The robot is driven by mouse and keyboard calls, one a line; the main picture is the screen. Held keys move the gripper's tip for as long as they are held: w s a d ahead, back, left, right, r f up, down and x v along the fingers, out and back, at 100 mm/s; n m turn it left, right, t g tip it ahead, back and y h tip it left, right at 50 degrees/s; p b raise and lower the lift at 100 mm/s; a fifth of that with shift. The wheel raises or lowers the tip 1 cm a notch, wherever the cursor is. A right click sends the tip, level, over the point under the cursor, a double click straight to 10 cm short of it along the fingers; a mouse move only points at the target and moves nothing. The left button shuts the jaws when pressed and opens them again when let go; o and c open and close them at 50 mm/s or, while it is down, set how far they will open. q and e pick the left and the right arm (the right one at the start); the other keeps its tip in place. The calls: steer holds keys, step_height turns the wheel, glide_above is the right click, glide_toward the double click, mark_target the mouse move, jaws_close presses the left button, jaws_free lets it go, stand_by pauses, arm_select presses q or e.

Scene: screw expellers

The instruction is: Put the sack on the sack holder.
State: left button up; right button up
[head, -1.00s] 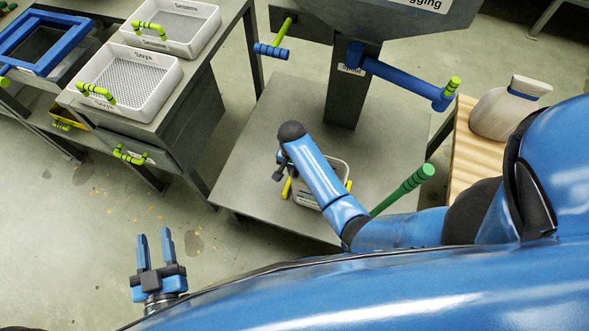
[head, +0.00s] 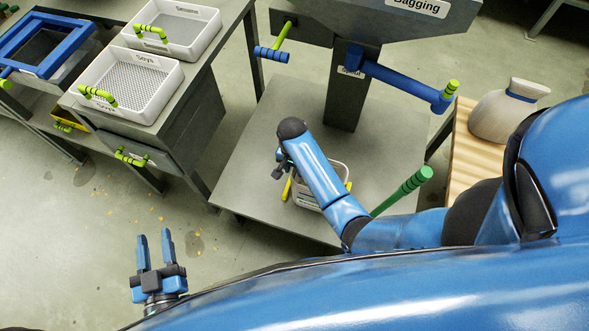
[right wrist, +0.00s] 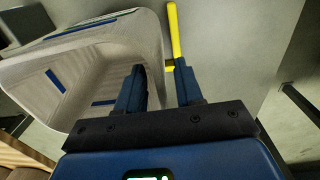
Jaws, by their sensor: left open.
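An open beige sack (head: 309,198) with blue marks sits over the low metal platform, under my right forearm. It shows large in the right wrist view (right wrist: 95,75), its mouth facing the camera. Yellow bars (head: 287,188), seemingly the sack holder, show beside it; one yellow bar (right wrist: 174,35) stands just right of the sack in the wrist view. Whether the sack hangs on the bars I cannot tell. My right gripper (head: 283,165) is at the sack's rim, its fingers (right wrist: 160,75) apart with the sack's edge between them. My left gripper (head: 154,247) is open and empty over the floor.
The bagging machine (head: 375,25) with its spout column (head: 348,95) stands behind on the platform (head: 250,165). A green lever (head: 405,190) rises to the right. A tied sack (head: 505,112) rests on wood at right. Trays (head: 125,82) stand on the left table.

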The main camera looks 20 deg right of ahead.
step_height(320, 180, up, 10)
steer(key=shift+a+f+p, duration=0.15)
steer(key=shift+f+p, duration=0.1)
steer(key=shift+p, duration=1)
steer(key=s+d+f+n+t+y, duration=0.1)
steer(key=s+d+f+n+t, duration=0.25)
steer(key=s+t, duration=0.35)
steer(key=s+d+r+n+t, duration=0.2)
steer(key=s+r+t, duration=0.3)
steer(key=r, duration=0.5)
steer(key=s+d+r+n+t, duration=0.2)
steer(key=s+r+t, duration=0.4)
steer(key=r, duration=0.5)
steer(key=shift+s+h, duration=0.3)
steer(key=shift+s, duration=0.5)
steer(key=shift+r, duration=0.1)
